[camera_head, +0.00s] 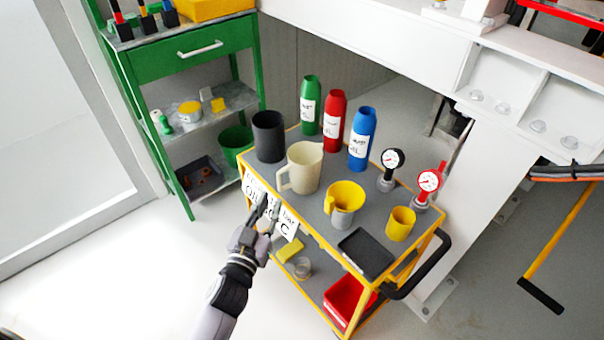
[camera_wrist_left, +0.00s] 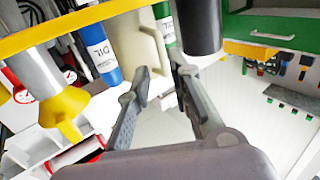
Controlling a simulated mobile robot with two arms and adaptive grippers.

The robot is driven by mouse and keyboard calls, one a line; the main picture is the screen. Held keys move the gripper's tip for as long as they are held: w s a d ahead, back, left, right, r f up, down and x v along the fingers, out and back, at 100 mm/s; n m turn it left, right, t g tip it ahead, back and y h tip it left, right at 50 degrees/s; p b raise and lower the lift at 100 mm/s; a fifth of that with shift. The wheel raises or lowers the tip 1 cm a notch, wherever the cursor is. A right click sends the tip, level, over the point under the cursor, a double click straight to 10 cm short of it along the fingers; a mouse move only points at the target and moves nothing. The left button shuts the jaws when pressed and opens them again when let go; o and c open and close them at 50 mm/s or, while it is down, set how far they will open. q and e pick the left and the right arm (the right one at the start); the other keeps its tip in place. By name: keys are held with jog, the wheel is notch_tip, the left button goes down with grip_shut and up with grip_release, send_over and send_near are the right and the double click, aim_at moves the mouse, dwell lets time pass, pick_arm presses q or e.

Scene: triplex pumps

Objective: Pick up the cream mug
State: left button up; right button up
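The cream mug (camera_head: 306,167), a tall jug-like mug with its handle on the left side, stands upright on the grey top of a yellow-framed cart (camera_head: 315,207). My left gripper (camera_head: 268,207) is in front of the cart's near long edge, short of the mug. In the left wrist view the gripper (camera_wrist_left: 161,75) has its two fingers apart with nothing held between them. The cream mug (camera_wrist_left: 137,42) shows there just beyond the fingertips, partly cut off by the top edge. My right gripper is in neither view.
Green (camera_head: 309,106), red (camera_head: 333,122) and blue (camera_head: 361,139) bottles stand behind. A black tray (camera_head: 366,254) lies near the cart's right end. The floor at left is clear.

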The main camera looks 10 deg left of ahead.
aim_at(279, 185)
pick_arm(q)
jog(key=w, duration=0.7)
jog(key=shift+d+b, duration=0.25)
jog(key=shift+b, duration=0.1)
jog(key=shift+w, duration=0.45)
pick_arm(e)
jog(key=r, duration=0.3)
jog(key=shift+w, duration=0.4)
pick_arm(q)
jog(key=shift+c, duration=0.6)
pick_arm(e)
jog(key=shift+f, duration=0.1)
pick_arm(q)
grip_shut()
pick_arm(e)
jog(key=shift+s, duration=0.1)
